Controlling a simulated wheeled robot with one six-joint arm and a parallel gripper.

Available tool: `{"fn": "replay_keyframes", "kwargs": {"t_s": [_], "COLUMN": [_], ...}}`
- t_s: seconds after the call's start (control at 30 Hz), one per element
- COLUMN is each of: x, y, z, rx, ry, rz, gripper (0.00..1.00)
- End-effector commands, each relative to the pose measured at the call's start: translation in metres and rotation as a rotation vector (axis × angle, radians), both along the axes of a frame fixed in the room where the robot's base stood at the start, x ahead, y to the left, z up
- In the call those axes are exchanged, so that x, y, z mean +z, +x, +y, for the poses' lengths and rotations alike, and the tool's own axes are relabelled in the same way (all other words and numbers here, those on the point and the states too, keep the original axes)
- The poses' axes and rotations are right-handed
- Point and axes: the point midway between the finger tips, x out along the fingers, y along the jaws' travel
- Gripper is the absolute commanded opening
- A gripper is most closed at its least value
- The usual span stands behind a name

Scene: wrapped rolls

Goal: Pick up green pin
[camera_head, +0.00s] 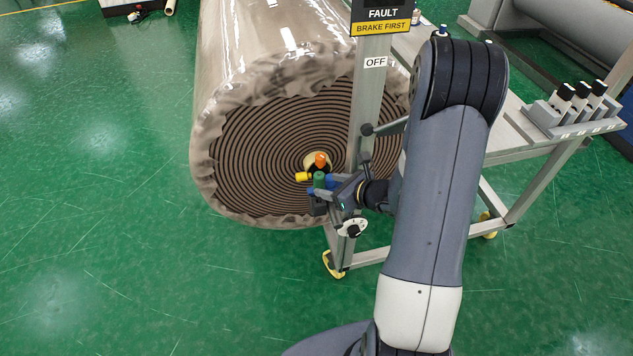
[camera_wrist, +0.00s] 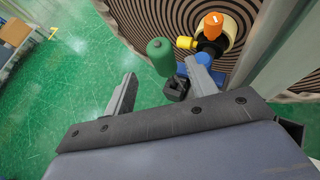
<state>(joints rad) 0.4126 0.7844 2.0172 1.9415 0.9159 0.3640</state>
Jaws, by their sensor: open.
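The green pin (camera_wrist: 160,56) is a rounded cylinder standing in a small black holder (camera_wrist: 177,88) in the wrist view. It also shows in the head view (camera_head: 319,179), just in front of the roll's end. My gripper (camera_wrist: 163,85) is open, with one finger left of the pin and the other to its right. The pin appears beyond the fingertips or between them; I cannot tell the exact depth. Nothing is held. In the head view my gripper (camera_head: 325,192) is partly hidden by its own wrist and the pin.
An orange pin (camera_wrist: 213,25), a yellow pin (camera_wrist: 187,42) and a blue part (camera_wrist: 182,70) are close by on the right. A metal post (camera_head: 371,100) and a cart (camera_head: 510,130) flank my arm. Green floor lies open left.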

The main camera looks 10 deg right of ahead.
Motion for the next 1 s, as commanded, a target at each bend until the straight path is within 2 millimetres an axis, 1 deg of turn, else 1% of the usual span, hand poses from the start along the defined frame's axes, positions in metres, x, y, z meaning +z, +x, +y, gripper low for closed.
{"fn": "replay_keyframes", "kwargs": {"t_s": [0.1,0.27,0.47,0.63,0.73,0.97,1.0], "x": [-0.006,-0.008,-0.013,-0.023,-0.026,-0.027,-0.027], "y": [0.01,0.017,0.039,0.054,0.057,0.057,0.057], "z": [0.007,0.011,0.022,0.03,0.032,0.032,0.032], "rx": [0.002,0.002,0.005,0.003,0.003,0.002,0.002], "ry": [0.0,-0.002,-0.002,-0.002,-0.002,-0.002,-0.002], "rz": [0.002,0.0,0.001,0.001,0.001,0.0,0.0], "gripper": [0.54,0.54,0.54,0.54,0.54,0.54,0.51]}}
